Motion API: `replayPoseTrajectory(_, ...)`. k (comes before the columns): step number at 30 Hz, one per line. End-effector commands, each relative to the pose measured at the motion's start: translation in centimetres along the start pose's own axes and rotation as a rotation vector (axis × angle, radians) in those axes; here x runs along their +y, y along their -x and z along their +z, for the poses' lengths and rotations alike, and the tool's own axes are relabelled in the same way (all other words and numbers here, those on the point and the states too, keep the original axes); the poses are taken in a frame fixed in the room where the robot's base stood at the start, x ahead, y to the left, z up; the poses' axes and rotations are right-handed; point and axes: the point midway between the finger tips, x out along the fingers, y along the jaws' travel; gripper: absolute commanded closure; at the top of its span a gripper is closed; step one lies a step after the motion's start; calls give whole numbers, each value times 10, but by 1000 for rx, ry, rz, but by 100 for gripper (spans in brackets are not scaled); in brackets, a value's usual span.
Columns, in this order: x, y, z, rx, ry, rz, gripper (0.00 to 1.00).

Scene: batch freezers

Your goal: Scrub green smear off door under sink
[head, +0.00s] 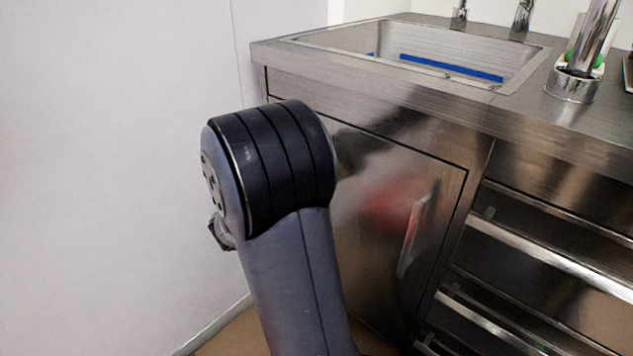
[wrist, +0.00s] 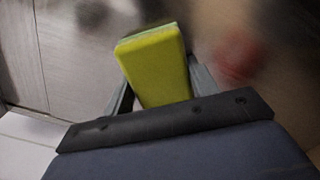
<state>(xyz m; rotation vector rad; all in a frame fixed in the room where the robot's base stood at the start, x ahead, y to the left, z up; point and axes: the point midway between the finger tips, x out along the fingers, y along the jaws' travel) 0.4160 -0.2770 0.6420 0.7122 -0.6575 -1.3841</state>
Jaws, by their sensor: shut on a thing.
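My gripper (wrist: 160,85) is shut on a yellow sponge (wrist: 155,70) with a thin green layer along its far edge. The steel door under the sink (head: 385,230) fills the background of the wrist view, close beyond the sponge; I cannot tell whether they touch. In the head view my arm hides the gripper and the door's left part; only a yellowish sliver shows at the arm's right edge. I see no green smear on the visible door. A blurred red patch (head: 395,205) shows on it, perhaps a reflection, left of the vertical handle (head: 413,236).
The sink basin (head: 440,58) with a blue strip in it is above the door. A steel holder (head: 574,86) stands on the counter to its right. Drawers with bar handles (head: 550,262) are right of the door. A white wall (head: 120,150) bounds the left.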

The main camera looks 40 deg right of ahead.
Motion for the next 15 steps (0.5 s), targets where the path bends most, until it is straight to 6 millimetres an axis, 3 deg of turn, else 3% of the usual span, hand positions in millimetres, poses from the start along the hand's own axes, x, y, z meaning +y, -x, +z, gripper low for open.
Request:
replayPoseTrajectory(11,2,1,-3,-1,1,-1,69)
replayPoseTrajectory(15,2,10,-3,1,1,1,69)
